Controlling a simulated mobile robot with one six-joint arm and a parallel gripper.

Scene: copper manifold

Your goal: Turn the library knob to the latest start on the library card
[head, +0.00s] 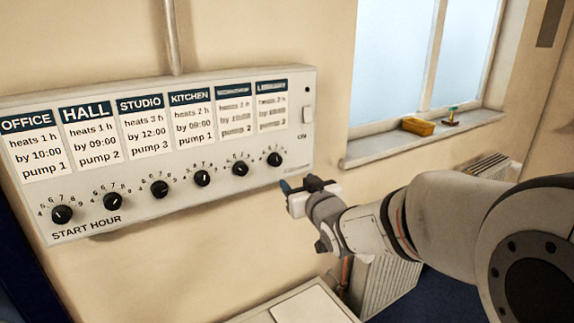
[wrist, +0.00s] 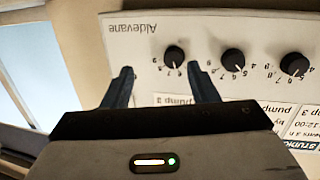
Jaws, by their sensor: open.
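The library card (head: 271,112) is the rightmost card on the wall panel. Its text is blurred; it seems to read "heats 2 h", and the hour is not legible. The library knob (head: 274,159) is black, below that card, with its white pointer roughly upward. In the upside-down wrist view it is the leftmost knob (wrist: 174,56). My gripper (head: 302,186) is open and empty, below and right of the library knob. In the wrist view its fingertips (wrist: 160,71) are spread, with the knob beyond them, nearer the right finger. No contact shows.
The workshop knob (head: 240,169) sits close to the left of the library knob, with several more knobs in that row.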

